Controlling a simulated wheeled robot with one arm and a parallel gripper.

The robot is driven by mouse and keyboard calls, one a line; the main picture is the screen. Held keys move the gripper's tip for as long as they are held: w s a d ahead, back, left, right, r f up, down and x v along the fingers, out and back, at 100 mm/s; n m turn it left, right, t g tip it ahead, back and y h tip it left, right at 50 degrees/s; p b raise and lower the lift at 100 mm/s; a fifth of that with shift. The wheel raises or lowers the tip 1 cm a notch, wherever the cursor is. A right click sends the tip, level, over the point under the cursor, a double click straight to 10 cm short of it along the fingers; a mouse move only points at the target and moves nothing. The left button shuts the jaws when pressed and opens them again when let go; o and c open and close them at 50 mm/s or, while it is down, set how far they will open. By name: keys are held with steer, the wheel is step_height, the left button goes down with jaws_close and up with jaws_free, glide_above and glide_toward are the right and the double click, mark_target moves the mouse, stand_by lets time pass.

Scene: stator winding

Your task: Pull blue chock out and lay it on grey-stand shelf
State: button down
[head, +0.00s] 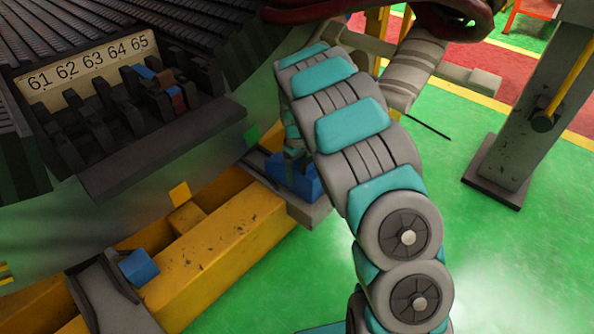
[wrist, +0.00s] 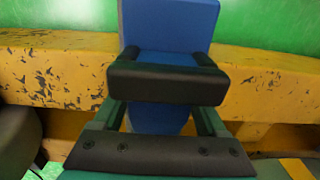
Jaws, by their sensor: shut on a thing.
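A blue chock (head: 304,180) shows in the head view below the end of my arm, beside the round stator housing and over a grey ledge (head: 314,211) at the end of the yellow beam. In the wrist view the blue chock (wrist: 172,20) fills the middle, behind the black jaw parts. My gripper (wrist: 167,80) is shut on it. In the head view my arm hides most of the gripper. I cannot tell whether the chock still touches the housing or ledge. I cannot tell for sure which surface is the grey-stand shelf.
A second blue block (head: 138,268) sits at the beam's near side by a grey bracket (head: 112,295). The yellow beam (head: 215,240) runs under the numbered stator (head: 90,65). A grey post (head: 545,110) stands at the right. Green floor (head: 500,250) is open at the right.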

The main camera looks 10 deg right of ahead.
mark_target(298, 163)
steer(key=shift+s, duration=0.1)
jaws_free()
stand_by(0.3)
steer(key=shift+r+p, duration=0.45)
steer(key=shift+r, duration=3.45)
